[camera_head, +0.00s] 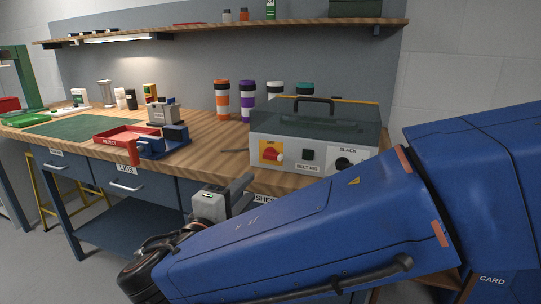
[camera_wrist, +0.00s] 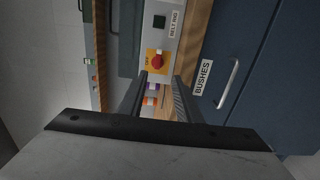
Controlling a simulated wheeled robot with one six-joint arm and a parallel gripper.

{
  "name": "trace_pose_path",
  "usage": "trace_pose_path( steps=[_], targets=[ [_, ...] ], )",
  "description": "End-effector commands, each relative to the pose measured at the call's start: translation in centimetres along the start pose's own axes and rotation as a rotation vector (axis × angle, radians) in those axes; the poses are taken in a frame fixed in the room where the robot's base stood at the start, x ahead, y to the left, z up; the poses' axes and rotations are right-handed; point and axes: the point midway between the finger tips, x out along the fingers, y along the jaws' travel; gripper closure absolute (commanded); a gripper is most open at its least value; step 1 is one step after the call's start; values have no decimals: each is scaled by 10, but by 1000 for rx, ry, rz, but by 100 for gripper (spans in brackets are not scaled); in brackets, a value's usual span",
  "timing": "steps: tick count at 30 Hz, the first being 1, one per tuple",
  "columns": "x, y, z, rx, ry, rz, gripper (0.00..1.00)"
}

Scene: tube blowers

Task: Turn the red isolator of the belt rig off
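The belt rig (camera_head: 330,128) is a grey box with a dark clear cover and a black handle, standing at the right end of the bench. Its red isolator (camera_head: 273,155) is a rotary knob on a yellow plate marked OFF, at the left of the front panel. The wrist view shows the isolator (camera_wrist: 158,61) sideways, just beyond the fingertips. I cannot tell its exact setting. My gripper (camera_head: 246,181) is in front of and below the rig's left front. In the wrist view its fingers (camera_wrist: 162,77) are apart, with nothing between them, and not touching the knob.
The bench's front edge and the BUSHES drawer (camera_wrist: 240,65) are close to my gripper. Several banded tubes (camera_head: 221,100) stand behind the rig. A red tray (camera_head: 117,150) lies left.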

Motion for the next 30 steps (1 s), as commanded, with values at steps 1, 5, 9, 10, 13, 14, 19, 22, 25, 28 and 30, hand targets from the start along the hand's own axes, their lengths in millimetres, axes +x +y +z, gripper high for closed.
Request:
trace_pose_path(
  steps=[1,5,9,10,13,14,19,22,25,28,30],
  targets=[
    [-3,1,-4,1,8,7,69],
    [-1,2,-6,3,13,15,69],
    [13,2,-5,3,9,14,69],
    [17,2,-5,2,9,13,69],
    [30,2,-4,2,8,13,69],
    [34,2,-5,2,8,13,69],
    [57,2,-5,2,9,13,69],
    [71,2,-5,2,8,12,69],
    [84,3,-5,2,8,13,69],
    [98,3,-5,2,7,12,69],
    [108,3,-5,2,8,12,69]
  ],
)
